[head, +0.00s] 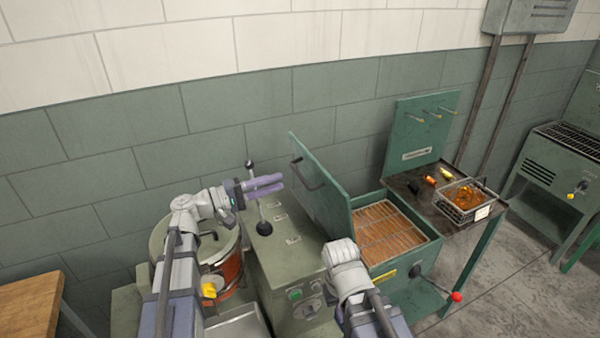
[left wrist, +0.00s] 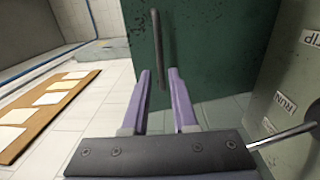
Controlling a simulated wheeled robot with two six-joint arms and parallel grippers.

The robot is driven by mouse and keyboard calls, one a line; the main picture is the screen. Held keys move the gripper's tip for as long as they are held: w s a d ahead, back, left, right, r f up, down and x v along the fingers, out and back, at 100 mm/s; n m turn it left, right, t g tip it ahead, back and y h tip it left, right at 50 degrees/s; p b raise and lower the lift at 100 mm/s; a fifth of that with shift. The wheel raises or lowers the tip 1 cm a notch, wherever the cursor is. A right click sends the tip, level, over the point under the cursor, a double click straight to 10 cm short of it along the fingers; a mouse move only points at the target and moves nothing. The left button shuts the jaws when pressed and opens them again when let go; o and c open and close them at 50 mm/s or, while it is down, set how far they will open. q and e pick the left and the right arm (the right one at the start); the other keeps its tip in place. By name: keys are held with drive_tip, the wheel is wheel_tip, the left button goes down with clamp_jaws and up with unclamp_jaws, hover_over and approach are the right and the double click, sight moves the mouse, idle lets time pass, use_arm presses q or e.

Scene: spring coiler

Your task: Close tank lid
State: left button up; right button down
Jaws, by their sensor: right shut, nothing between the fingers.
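The tank (head: 419,256) is a green box with a wire grate over orange-brown liquid. Its green lid (head: 328,190) stands open, tilted up at the tank's left side. The lid handle (head: 307,173), a dark bar, is on the face towards my left gripper. My left gripper (head: 281,183) is open and empty, a short way left of the lid, with its purple fingers pointing at it. In the left wrist view the lid (left wrist: 205,50) fills the middle, and its handle (left wrist: 157,42) is just beyond the open fingertips (left wrist: 160,72). My right arm is in front of the tank; its fingers are hidden.
A grey-green machine with a black-knobbed lever (head: 264,228) stands below my left gripper. A round drum (head: 230,270) is to its left. A dark side table with a wire basket (head: 465,200) stands right of the tank. A red-knobbed lever (head: 457,297) sticks out of the tank's front.

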sight(300, 175)
use_arm(q)
drive_tip(key=shift+x, duration=3.95)
drive_tip(key=shift+s, duration=0.1)
drive_tip(key=shift+f, duration=0.1)
clamp_jaws()
drive_tip(key=shift+d, duration=0.1)
